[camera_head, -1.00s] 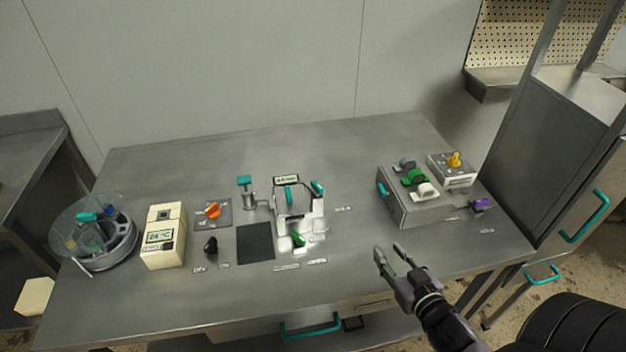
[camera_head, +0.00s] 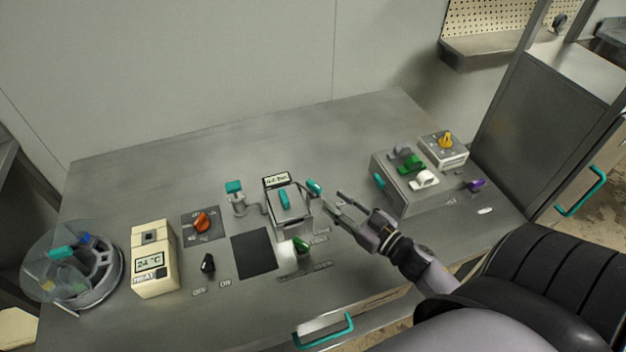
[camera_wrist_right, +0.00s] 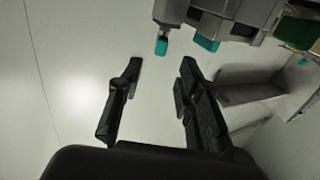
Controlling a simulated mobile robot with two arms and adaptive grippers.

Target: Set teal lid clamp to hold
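The small metal autoclave (camera_head: 291,216) stands mid-table with a display on its back. A teal-tipped lever (camera_head: 314,187) stands tilted at its right side and looks like the lid clamp. A teal handle (camera_head: 284,199) lies on the lid. My right gripper (camera_head: 333,201) is open and empty, its fingertips pointing left, just right of the teal lever and apart from it. In the right wrist view, its fingers (camera_wrist_right: 160,75) are spread with bare wall between them. Two teal parts (camera_wrist_right: 161,46) show beyond the fingertips. My left gripper is out of view. The hold mark cannot be read.
A green lever (camera_head: 301,244) is at the autoclave's front and a teal-topped post (camera_head: 234,188) at its left. A grey box (camera_head: 408,196) with coloured knobs stands on the right. A cream display unit (camera_head: 152,261) stands left. The table's back is clear.

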